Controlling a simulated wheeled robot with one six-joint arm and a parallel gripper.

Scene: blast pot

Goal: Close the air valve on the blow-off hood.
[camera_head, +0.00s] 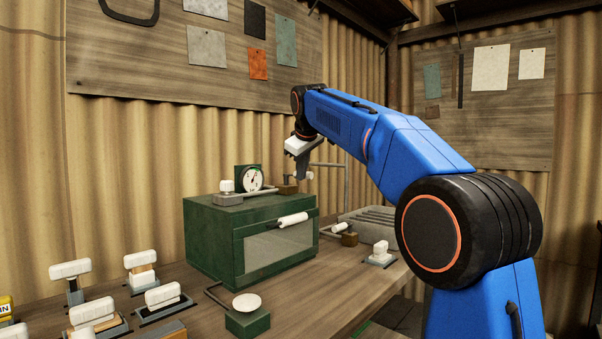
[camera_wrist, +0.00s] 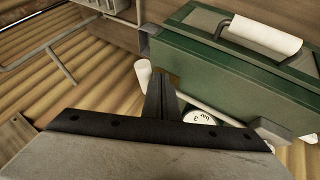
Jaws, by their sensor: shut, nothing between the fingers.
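The blow-off hood is a green box (camera_head: 215,232) with a front window on the bench; its green body (camera_wrist: 235,80) fills the right of the wrist view. On its top a pipe runs past a round gauge (camera_head: 249,178) to a small brass valve body (camera_head: 288,187). A white lever grip (camera_head: 309,176) shows beside the brass part, and also in the wrist view (camera_wrist: 142,72). My gripper (camera_head: 303,177) is shut and empty, fingers pointing down close to the brass valve. In the wrist view its fingertips (camera_wrist: 162,84) overlap the brass part; I cannot tell whether they touch.
A white knob on a grey block (camera_head: 227,190) stands at the hood's top left. A white bar handle (camera_head: 292,220) is on the hood's front. Several white-handled fittings stand at front left, with a green pedal-like block (camera_head: 247,317) nearby. Another valve (camera_head: 342,231) sits right of the hood.

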